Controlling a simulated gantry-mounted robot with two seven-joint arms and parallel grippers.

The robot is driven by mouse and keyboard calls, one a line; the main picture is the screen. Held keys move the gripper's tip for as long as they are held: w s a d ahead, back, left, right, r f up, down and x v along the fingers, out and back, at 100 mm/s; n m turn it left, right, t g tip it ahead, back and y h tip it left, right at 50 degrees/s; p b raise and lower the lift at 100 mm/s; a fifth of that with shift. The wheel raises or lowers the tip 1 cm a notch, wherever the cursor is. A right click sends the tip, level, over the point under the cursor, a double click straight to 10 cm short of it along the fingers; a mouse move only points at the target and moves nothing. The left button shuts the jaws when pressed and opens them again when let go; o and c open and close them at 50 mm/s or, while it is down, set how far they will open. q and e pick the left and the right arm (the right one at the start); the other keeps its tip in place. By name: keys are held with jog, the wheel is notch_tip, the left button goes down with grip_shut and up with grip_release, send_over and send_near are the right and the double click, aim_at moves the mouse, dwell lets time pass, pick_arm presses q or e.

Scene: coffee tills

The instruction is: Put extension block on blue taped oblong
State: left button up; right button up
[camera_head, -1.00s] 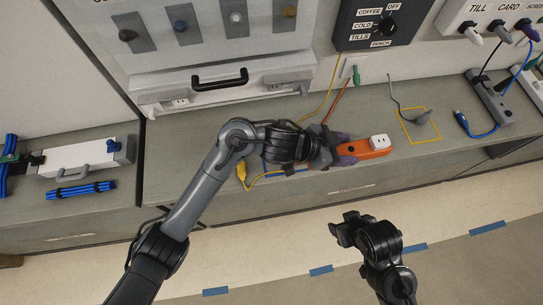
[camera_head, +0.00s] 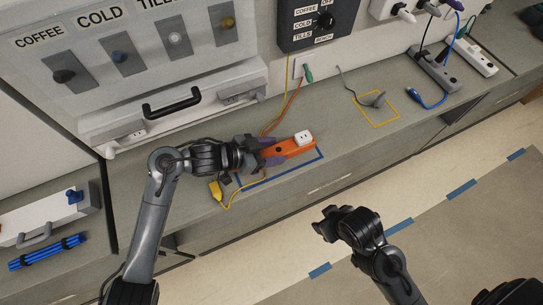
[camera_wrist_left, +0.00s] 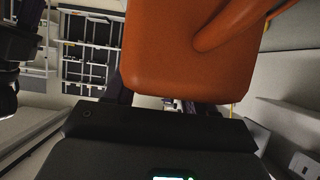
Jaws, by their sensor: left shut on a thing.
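The extension block is orange with a white socket end (camera_head: 289,147). It is over or on the blue taped oblong (camera_head: 283,174) on the grey counter; I cannot tell whether it touches the counter. The tape's front edge and right end show, and the rest is hidden by the block and my arm. My left gripper (camera_head: 272,152) is shut on the block's left part, with purple fingertips on either side. In the left wrist view the orange block (camera_wrist_left: 185,50) fills the top middle, close to the camera. My right gripper (camera_head: 322,222) is empty in front of the counter; its jaw gap is unclear.
A yellow plug (camera_head: 216,190) with a yellow cable lies left of the oblong. A yellow taped square (camera_head: 378,108) with a grey item lies to the right. A grey power strip (camera_head: 440,68) and a blue plug (camera_head: 427,100) are farther right. A switch panel (camera_head: 150,50) stands behind.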

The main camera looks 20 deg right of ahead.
pick_arm(q)
jog(key=shift+f, duration=1.9)
jog(key=shift+f, duration=0.15)
jog(key=o, duration=1.2)
jog(key=shift+o, duration=0.2)
jog(key=v, duration=1.2)
jog(key=shift+p, duration=0.35)
jog(key=shift+s, duration=0.1)
